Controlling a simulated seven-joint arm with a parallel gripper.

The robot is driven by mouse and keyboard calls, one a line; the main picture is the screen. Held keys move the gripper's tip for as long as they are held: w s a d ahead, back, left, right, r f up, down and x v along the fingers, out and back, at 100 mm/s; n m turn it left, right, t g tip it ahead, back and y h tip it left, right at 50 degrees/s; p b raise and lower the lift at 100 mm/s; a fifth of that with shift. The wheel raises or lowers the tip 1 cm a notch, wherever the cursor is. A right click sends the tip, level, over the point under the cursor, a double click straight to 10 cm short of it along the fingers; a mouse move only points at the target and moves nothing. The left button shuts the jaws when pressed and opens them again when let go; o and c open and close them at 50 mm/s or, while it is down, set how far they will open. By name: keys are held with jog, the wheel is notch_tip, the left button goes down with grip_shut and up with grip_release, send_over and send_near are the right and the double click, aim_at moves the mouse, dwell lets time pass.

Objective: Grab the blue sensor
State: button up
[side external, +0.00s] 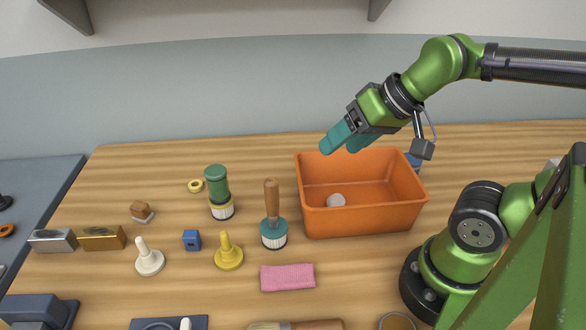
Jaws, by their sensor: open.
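A small blue block with a dark round spot on its face (191,240), which looks like the blue sensor, sits on the wooden table left of centre. It stands between a white knobbed piece (149,260) and a yellow knobbed piece (228,254), apart from both. My gripper (340,148) has teal fingers and is open and empty. It is above the back left part of the orange bin (362,222), well to the right of the blue block and higher up.
A brush with a wooden handle (272,225) and a green-topped brush (217,190) stand between the bin and the blue block. A pink cloth (287,277) lies in front. A white round object (336,200) lies inside the bin.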

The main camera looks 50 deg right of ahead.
jog(key=m+g+h, duration=0.2)
jog(key=m+g, duration=0.4)
jog(key=g, duration=0.1)
send_over(190, 233)
notch_tip(190, 233, down, 7)
notch_tip(190, 233, down, 11)
jog(key=shift+s+d+f, duration=0.1)
jog(key=shift+d, duration=0.05)
jog(key=shift+f, duration=2.65)
jog(key=shift+c, duration=0.3)
